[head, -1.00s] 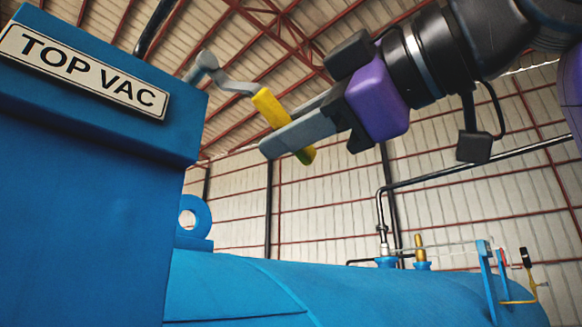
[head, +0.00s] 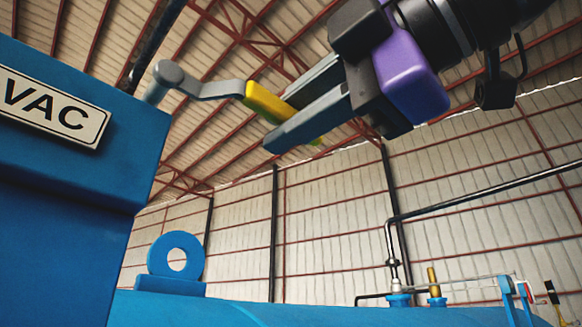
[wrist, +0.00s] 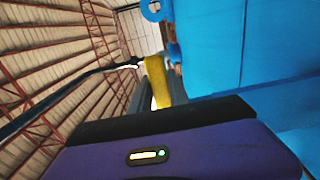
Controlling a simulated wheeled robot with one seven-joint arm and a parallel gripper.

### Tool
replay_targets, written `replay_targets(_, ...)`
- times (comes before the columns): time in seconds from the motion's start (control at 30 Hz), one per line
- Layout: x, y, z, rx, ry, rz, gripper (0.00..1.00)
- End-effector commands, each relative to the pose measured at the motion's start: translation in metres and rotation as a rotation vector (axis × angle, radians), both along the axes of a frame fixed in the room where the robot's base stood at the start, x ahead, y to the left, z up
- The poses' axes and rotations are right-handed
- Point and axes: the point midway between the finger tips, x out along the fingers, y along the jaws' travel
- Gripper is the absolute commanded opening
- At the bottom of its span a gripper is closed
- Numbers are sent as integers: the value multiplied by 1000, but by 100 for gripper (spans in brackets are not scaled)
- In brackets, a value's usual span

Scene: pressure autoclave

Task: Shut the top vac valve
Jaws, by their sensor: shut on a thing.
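The top vac valve handle is a grey crank lever (head: 205,86) with a yellow grip (head: 266,101). It sticks out to the right from the top of the blue cabinet marked with the VAC sign (head: 50,108). My gripper (head: 296,118) comes from the upper right and its grey fingers are shut on the yellow grip, one finger on either side. In the wrist view the yellow grip (wrist: 157,82) stands between the fingers, just beyond the purple gripper body. The valve body is hidden behind the cabinet top.
A blue lifting ring (head: 176,256) stands on the blue vessel (head: 180,309) below. A black pipe (head: 158,45) rises behind the lever. Another dark pipe (head: 480,193) and brass fittings are at the lower right. The space below my gripper is clear.

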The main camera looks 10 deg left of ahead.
Motion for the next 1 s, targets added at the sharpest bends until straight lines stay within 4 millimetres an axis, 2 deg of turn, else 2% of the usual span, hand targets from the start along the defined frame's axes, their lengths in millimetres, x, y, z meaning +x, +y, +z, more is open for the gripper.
replay_targets(0.37, -2, 1, 2, -1, -11, 3, 0)
replay_targets(0.4, -2, 1, 2, -1, -11, 3, 30)
replay_targets(0.47, -2, 0, 2, 0, -10, 2, 41)
replay_targets(0.5, -1, 0, 2, 0, -9, 2, 44)
replay_targets(0.83, -2, -2, 1, 0, -6, 0, 44)
replay_targets(1.0, -14, -18, -1, 0, -8, -1, 44)
